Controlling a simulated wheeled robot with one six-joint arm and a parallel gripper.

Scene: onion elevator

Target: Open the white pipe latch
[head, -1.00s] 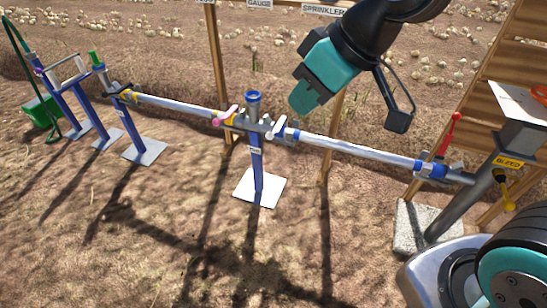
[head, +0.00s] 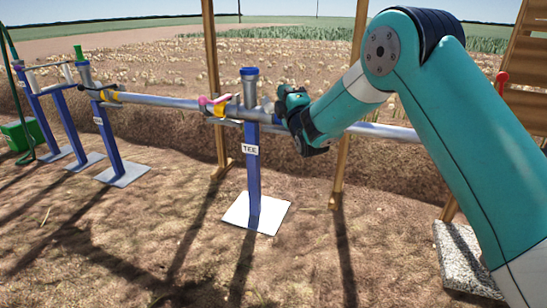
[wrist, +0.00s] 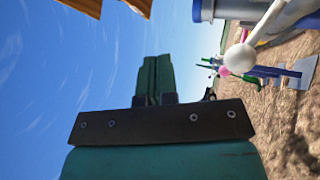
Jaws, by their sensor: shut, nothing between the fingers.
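The white latch shows in the wrist view as a round white knob (wrist: 240,58) on a pale lever, to the right of my fingers and apart from them in the picture. In the head view my gripper hides it. My gripper (head: 284,98) is beside the right side of the blue tee post (head: 253,175), at pipe height. In the wrist view its green fingers (wrist: 155,75) are together with nothing between them. I cannot tell whether the gripper touches the latch or pipe.
A pink latch (head: 213,100) with a yellow part sits left of the tee. The pipe (head: 160,101) runs left to more blue stands (head: 112,145). A wooden post (head: 347,130) stands behind my arm. The ground in front is open.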

